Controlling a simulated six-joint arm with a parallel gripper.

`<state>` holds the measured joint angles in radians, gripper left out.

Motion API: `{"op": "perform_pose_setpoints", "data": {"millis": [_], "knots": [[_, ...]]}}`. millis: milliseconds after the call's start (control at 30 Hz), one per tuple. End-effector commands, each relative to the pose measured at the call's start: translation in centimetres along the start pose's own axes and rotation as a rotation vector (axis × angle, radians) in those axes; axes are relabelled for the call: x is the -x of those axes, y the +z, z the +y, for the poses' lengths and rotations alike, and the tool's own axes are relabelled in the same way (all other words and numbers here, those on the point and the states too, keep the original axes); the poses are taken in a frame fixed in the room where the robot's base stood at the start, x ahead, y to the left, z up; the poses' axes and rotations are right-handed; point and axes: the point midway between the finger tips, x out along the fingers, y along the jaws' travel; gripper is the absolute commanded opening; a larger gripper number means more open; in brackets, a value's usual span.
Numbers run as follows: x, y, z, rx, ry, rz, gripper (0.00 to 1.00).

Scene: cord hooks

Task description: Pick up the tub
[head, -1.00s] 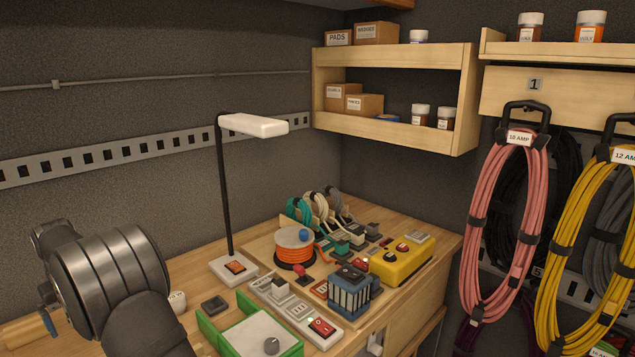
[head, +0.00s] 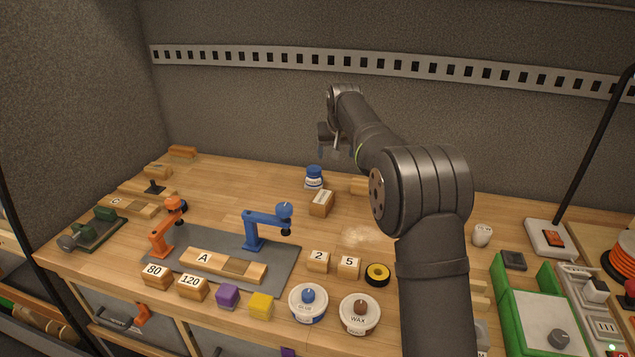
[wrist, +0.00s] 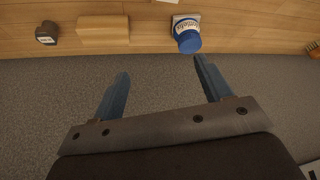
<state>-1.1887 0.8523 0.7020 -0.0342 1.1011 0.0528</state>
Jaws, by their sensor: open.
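Two round tubs stand near the bench's front edge in the head view. One is labelled GLUE (head: 307,303), with a blue knob; the other is labelled WAX (head: 360,315), with a brown knob. A small blue container with a white label (head: 314,178) stands farther back; a blue labelled container also shows in the wrist view (wrist: 188,38). I cannot tell which one the task calls the tub. My gripper (head: 330,148) is above the rear of the bench by the wall. In the wrist view my gripper (wrist: 163,84) is open, with nothing between its fingers.
A small labelled wooden block (head: 321,204) stands in front of the blue container. A grey mat (head: 210,288) carries orange and blue clamp-like tools. Blocks and a black-and-yellow roll (head: 377,274) lie near the tubs. A green-sided box (head: 535,325) is at right. Bare bench lies left of the blue container.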

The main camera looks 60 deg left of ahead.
Motion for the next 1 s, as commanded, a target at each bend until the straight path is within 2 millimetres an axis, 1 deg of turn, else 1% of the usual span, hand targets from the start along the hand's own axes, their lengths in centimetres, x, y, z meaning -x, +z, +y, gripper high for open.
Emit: {"op": "perform_pose_setpoints", "data": {"millis": [33, 100, 200, 267, 500, 700, 867, 1000], "knots": [[0.5, -1.1, -2.2, 0.015, -0.012, 0.035, 0.71], [1.1, -2.0, -3.9, 0.023, -0.021, 0.066, 0.71], [0.9, -2.5, -4.8, 0.028, -0.027, 0.084, 0.71], [0.1, -2.6, -4.9, 0.028, -0.027, 0.084, 0.71], [-4.4, -2.9, -5.0, 0.027, -0.027, 0.083, 0.71], [-7.9, -3.2, -5.0, 0.027, -0.027, 0.083, 0.71], [-9.9, -3.4, -5.1, 0.027, -0.027, 0.083, 0.71], [-10.7, -3.5, -5.1, 0.027, -0.027, 0.084, 0.71]]}}
